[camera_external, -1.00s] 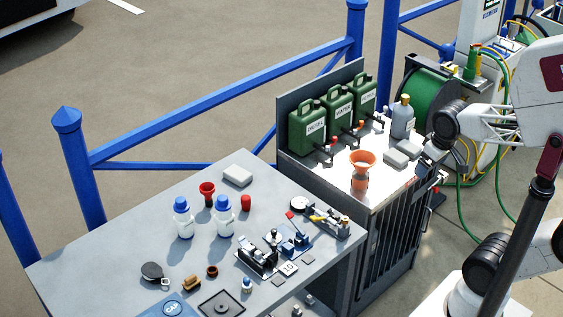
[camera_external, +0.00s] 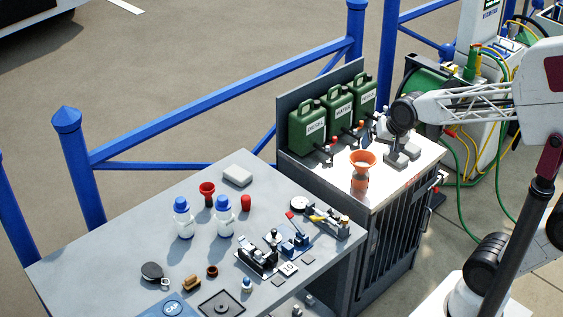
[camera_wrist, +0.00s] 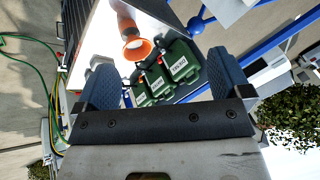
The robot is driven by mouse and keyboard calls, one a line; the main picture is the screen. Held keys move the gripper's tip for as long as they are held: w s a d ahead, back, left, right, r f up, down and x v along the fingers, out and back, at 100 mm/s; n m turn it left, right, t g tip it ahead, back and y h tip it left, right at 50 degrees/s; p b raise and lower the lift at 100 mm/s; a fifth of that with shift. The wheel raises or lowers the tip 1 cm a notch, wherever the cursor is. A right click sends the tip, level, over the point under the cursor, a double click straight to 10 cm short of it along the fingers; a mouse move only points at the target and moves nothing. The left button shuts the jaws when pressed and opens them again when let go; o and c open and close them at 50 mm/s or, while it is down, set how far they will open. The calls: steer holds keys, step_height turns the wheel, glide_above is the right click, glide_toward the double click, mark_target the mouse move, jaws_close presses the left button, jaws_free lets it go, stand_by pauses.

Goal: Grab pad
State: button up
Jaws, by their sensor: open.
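My gripper (camera_external: 403,155) is open, low over the right part of the cart's white top. Its two blue-grey fingers stand wide apart in the wrist view (camera_wrist: 163,65), with no pad visible between them. The pale grey pads on the cart top are now largely hidden behind or under my gripper, so I cannot tell whether the fingers touch them. Another pale grey pad (camera_external: 237,175) lies flat at the back of the grey table, well left of my gripper.
An orange funnel (camera_external: 362,162) stands left of my gripper; it also shows in the wrist view (camera_wrist: 137,48). Green canisters (camera_external: 336,118) line the cart's back. A green hose reel (camera_external: 425,88) is behind my wrist. The table (camera_external: 130,218) holds bottles and small parts.

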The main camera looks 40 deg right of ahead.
steer(key=w+a+f+m+t, duration=0.1)
steer(key=w+a+f+m, duration=0.2)
steer(key=w, duration=0.5)
steer(key=w+a+f+m+t+y, duration=0.1)
steer(key=w+a+f+m+t, duration=0.15)
steer(key=w+m, duration=0.4)
steer(key=w+a+f+m, duration=0.2)
steer(key=w+a+m, duration=0.15)
steer(key=w, duration=0.45)
steer(key=m+t, duration=0.5)
steer(key=m, duration=0.9)
glide_toward(238, 172)
steer(key=shift+w+a+g, duration=0.25)
steer(key=shift+w, duration=0.5)
steer(key=shift+w, duration=0.1)
steer(key=shift+x, duration=1.2)
steer(key=shift+w, duration=0.15)
steer(key=shift+x, duration=2.45)
